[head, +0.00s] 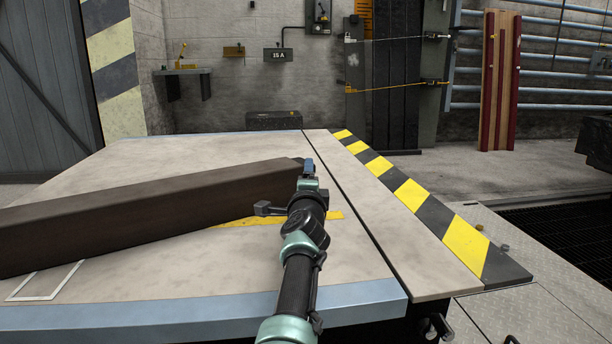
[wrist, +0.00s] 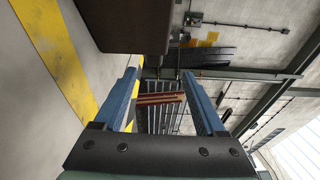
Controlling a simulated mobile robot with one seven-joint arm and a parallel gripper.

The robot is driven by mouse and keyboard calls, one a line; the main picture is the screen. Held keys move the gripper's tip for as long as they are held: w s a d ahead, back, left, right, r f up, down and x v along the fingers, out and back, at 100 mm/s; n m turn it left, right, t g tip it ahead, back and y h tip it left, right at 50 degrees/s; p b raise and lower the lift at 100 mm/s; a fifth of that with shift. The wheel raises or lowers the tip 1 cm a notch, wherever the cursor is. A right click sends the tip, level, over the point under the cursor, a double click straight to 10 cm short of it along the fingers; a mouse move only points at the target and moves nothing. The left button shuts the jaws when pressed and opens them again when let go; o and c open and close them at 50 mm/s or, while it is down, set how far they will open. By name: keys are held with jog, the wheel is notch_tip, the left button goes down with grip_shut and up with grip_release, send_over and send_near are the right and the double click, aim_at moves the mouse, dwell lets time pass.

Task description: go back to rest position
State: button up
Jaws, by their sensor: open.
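My gripper (head: 308,165) is above the table (head: 340,262), just beside the right end of a long dark beam (head: 150,212). My arm reaches up to it from the bottom of the head view. In the wrist view my gripper (wrist: 159,74) shows two blue fingers spread apart with nothing between them. The dark beam also shows at the top of the wrist view (wrist: 122,25), beyond the fingertips. I cannot tell from these views whether a finger touches the beam.
A yellow strip (head: 240,222) and a white outlined rectangle (head: 42,284) mark the tabletop. A black-and-yellow striped edge (head: 410,193) runs along its right side. A dark grating (head: 572,225) lies at the right. Red-edged boards (head: 497,80) lean against the back rails.

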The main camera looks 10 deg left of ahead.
jog(key=shift+s+d+r, duration=0.15)
jog(key=shift+s+r, duration=0.05)
jog(key=s+d+r+n+t+h+p, duration=0.1)
jog(key=s+d+r+n+p, duration=0.25)
jog(key=r, duration=0.45)
jog(key=s+d+r+n+t+p, duration=0.2)
jog(key=s+d+r+p, duration=0.15)
jog(key=r, duration=0.55)
jog(key=s+d+r+n+t+h+p, duration=0.1)
jog(key=s+d+r+n+p, duration=0.15)
jog(key=d+r, duration=0.4)
jog(key=s+a+r+n+t+p, duration=0.1)
jog(key=s+r+n+t+p, duration=0.15)
jog(key=s+r, duration=0.75)
jog(key=s+a+r+n+t+p, duration=0.1)
jog(key=s+r+n+p, duration=0.35)
jog(key=s, duration=0.85)
jog(key=s+a+r+n+t+p, duration=0.2)
jog(key=s+r+p, duration=0.1)
jog(key=s+r, duration=0.75)
notch_tip(320, 180, up, 35)
jog(key=p, duration=3.7)
jog(key=shift+s+d+r+p, duration=0.15)
jog(key=shift+s+r+p, duration=0.05)
jog(key=shift+s+p, duration=0.1)
